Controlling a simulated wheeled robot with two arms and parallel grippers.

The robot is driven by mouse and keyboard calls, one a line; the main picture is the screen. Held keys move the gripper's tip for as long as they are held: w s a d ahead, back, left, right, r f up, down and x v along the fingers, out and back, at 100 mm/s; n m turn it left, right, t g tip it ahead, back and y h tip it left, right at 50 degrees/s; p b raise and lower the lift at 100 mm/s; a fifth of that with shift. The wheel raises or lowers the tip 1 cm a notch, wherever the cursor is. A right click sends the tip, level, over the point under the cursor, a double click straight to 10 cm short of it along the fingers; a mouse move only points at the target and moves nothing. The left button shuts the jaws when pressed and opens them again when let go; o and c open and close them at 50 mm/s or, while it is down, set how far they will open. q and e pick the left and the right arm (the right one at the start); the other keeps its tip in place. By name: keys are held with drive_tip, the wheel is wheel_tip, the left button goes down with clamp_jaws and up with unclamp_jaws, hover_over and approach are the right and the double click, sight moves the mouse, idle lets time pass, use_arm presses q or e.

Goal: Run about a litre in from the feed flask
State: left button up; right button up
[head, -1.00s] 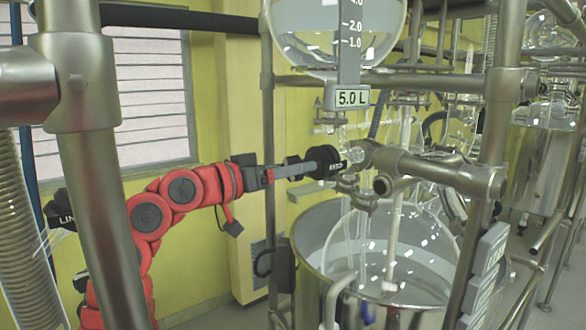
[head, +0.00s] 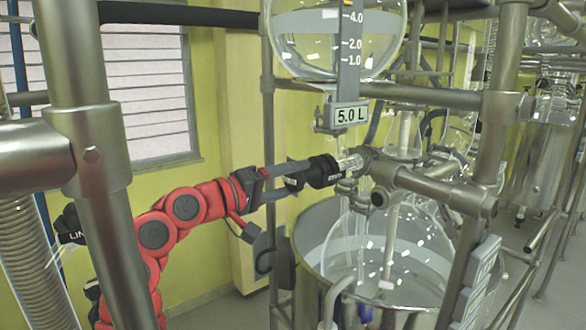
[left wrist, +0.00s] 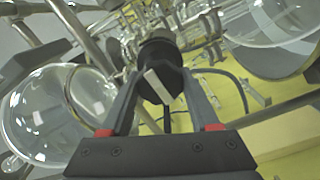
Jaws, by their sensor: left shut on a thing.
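The feed flask (head: 308,45) is a round glass vessel at the top of the head view, with clear liquid in it and a scale strip (head: 350,45) in front. The sign (head: 349,116) below it reads 5.0 L. My left gripper (head: 304,176) is shut on this knob from the left. The left wrist view shows the knob (left wrist: 160,52) between both fingers, with a pale bar on its face. The large reactor vessel (head: 405,255) stands below. My right gripper is not in view.
A steel upright (head: 90,180) stands close in front of my left arm. Steel rails and clamps (head: 440,190) surround the valve. A metal bath (head: 310,225) surrounds the reactor vessel. More glassware (head: 545,130) stands at the right.

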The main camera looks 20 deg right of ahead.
use_arm(q)
drive_tip(key=shift+r+n+p, duration=0.2)
drive_tip(key=shift+n+p, duration=0.4)
drive_tip(key=shift+n, duration=0.2)
drive_tip(key=shift+f+n+p, duration=0.2)
drive_tip(key=shift+n+p, duration=0.75)
drive_tip(key=shift+n, duration=0.15)
drive_tip(key=o, duration=1.4)
drive_tip(key=shift+a, duration=0.1)
